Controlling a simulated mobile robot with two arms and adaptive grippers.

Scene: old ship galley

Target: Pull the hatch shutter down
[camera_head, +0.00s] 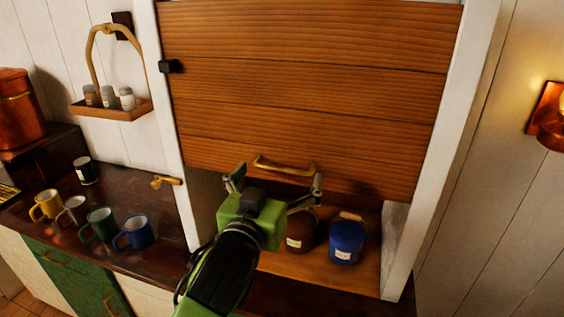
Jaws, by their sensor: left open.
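The hatch shutter (310,85) is a panel of brown wooden planks in a white frame (172,110). It covers most of the opening and leaves a gap at the bottom. A brass handle (284,168) sits near its lower edge. My left gripper (277,178) is open just in front of the handle, with one finger near each end of it. I cannot tell whether the fingers touch the handle. My right gripper is not in view.
Behind the gap, a brown jar (300,232) and a blue jar (347,240) stand on the shelf (325,272). Several mugs, including a blue one (137,232), stand on the dark counter (75,222) at left. A brass latch (166,181) is on the frame's left side. A hanging rack (112,112) holds small shakers.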

